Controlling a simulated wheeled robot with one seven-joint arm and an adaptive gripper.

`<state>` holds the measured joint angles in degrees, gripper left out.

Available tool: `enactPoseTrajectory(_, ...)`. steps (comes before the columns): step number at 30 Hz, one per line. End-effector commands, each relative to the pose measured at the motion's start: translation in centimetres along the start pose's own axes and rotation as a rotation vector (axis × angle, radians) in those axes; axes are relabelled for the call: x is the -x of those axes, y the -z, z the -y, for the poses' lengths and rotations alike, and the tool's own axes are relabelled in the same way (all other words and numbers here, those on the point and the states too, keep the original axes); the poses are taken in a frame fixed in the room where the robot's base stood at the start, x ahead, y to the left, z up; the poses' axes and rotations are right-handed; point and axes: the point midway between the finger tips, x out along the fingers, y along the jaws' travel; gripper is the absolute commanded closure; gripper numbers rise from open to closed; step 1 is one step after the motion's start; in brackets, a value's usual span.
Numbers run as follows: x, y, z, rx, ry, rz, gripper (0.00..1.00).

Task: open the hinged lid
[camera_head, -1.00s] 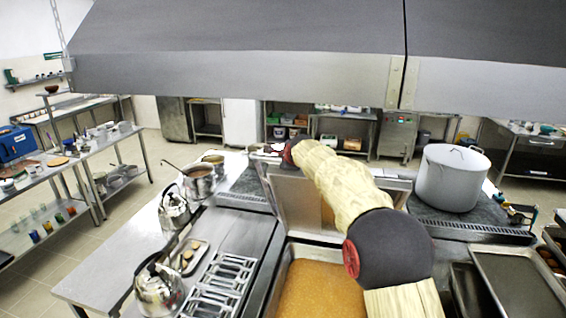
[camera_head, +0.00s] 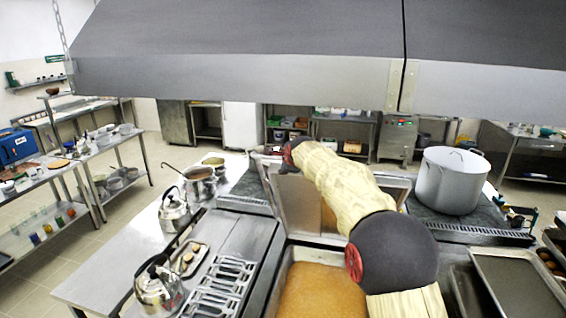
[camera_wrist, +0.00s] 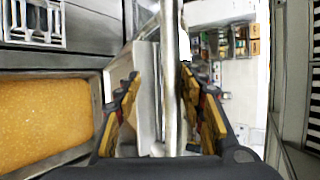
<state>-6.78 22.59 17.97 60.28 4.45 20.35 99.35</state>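The hinged lid (camera_head: 296,208) is a steel panel standing steeply raised behind a rectangular pan of orange-brown food (camera_head: 322,291) in the head view. My arm crosses in front of the lid and hides much of it. My gripper (camera_wrist: 166,95) is at the lid's upper edge; in the head view it is mostly hidden behind my wrist. In the wrist view its two fingers are apart, with a pale metal bar (camera_wrist: 171,70) running between them. Gaps show beside the bar, and I see no clear contact. The orange-brown food also shows at the left (camera_wrist: 45,98).
A large stockpot (camera_head: 452,181) stands on the right. Kettles (camera_head: 159,287) and smaller pots (camera_head: 200,184) stand on the left. An extractor hood (camera_head: 240,70) hangs above. An empty tray (camera_head: 516,283) lies at the lower right.

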Motion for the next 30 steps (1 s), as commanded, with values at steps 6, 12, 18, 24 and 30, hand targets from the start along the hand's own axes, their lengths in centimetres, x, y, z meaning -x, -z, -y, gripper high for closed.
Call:
enactPoseTrajectory(6, 3.3, 0.0, 0.1, 0.0, 0.001, 0.0, 0.64)
enactPoseTrajectory(12, 7.0, 0.0, 0.1, 0.0, 0.003, 0.0, 0.64)
enactPoseTrajectory(18, 10.0, -0.1, 0.2, 0.0, 0.005, 0.001, 0.64)
enactPoseTrajectory(24, 11.3, -0.1, 0.2, 0.0, 0.005, 0.001, 0.64)
enactPoseTrajectory(30, 11.5, -0.1, 0.2, 0.0, 0.005, 0.001, 0.64)
